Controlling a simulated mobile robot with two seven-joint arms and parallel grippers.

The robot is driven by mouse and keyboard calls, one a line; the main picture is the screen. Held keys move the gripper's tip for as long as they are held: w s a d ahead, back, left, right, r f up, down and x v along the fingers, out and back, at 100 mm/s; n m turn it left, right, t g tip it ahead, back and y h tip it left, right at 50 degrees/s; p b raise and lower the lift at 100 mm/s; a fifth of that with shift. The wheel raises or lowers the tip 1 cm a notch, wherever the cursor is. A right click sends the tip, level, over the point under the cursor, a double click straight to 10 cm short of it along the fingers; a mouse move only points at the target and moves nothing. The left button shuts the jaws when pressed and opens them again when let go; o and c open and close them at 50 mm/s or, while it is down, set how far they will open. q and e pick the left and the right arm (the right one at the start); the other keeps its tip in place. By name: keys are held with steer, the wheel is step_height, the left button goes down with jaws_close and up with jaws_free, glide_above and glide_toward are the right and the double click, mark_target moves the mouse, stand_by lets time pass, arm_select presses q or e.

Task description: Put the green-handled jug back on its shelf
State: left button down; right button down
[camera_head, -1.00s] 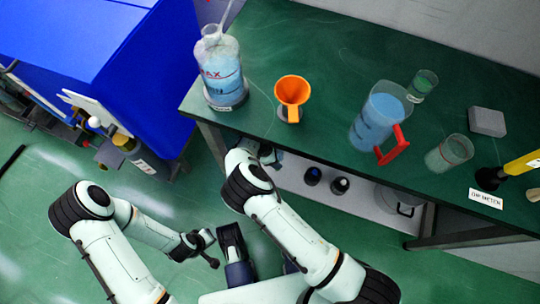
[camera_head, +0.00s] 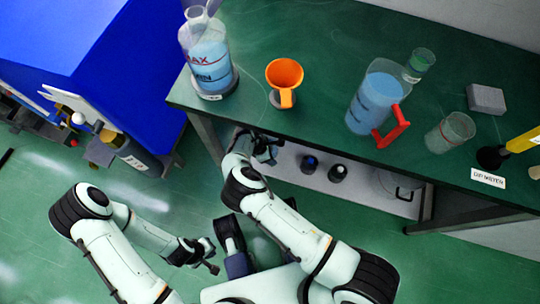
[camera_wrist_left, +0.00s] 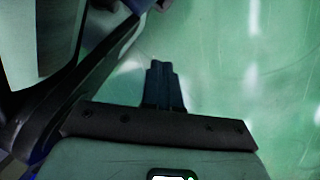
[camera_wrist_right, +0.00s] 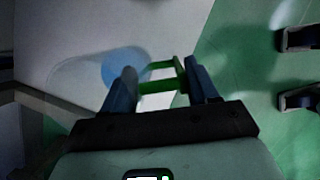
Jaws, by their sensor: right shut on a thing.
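The green-handled jug (camera_wrist_right: 125,66) shows in the right wrist view as a clear body with a blue patch. Its green handle (camera_wrist_right: 160,86) lies between the fingers of my right gripper (camera_wrist_right: 160,85), which is shut on it. In the head view my right gripper (camera_head: 268,150) is at the front edge of the bench, by the left part of the lower shelf (camera_head: 285,188); the jug cannot be made out there. My left gripper (camera_head: 212,258) hangs low over the floor. In the left wrist view its fingers (camera_wrist_left: 163,85) are together with nothing between them.
On the bench (camera_head: 330,50) stand a large blue-filled vessel (camera_head: 208,62), an orange funnel (camera_head: 285,73), a red-handled jug (camera_head: 372,103) and a beaker (camera_head: 450,132). Black-topped items (camera_head: 337,172) and a pot (camera_head: 392,184) are on the lower shelf. A blue machine (camera_head: 80,45) stands at left.

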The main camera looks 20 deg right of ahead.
step_height(320, 180, down, 2)
arm_select(q)
steer(key=shift+s+f, duration=0.25)
steer(key=shift+s, duration=0.35)
arm_select(e)
steer(key=shift+c, duration=1.4)
jaws_free()
arm_select(q)
steer(key=w+r+t+p, duration=0.2)
steer(key=w+r+p, duration=0.1)
steer(key=w, duration=0.4)
steer(key=shift+d+r, duration=0.4)
steer(key=shift+r, duration=0.25)
arm_select(e)
steer(key=v, duration=1.3)
arm_select(q)
steer(key=shift+s, duration=0.1)
arm_select(e)
steer(key=shift+a, duration=0.1)
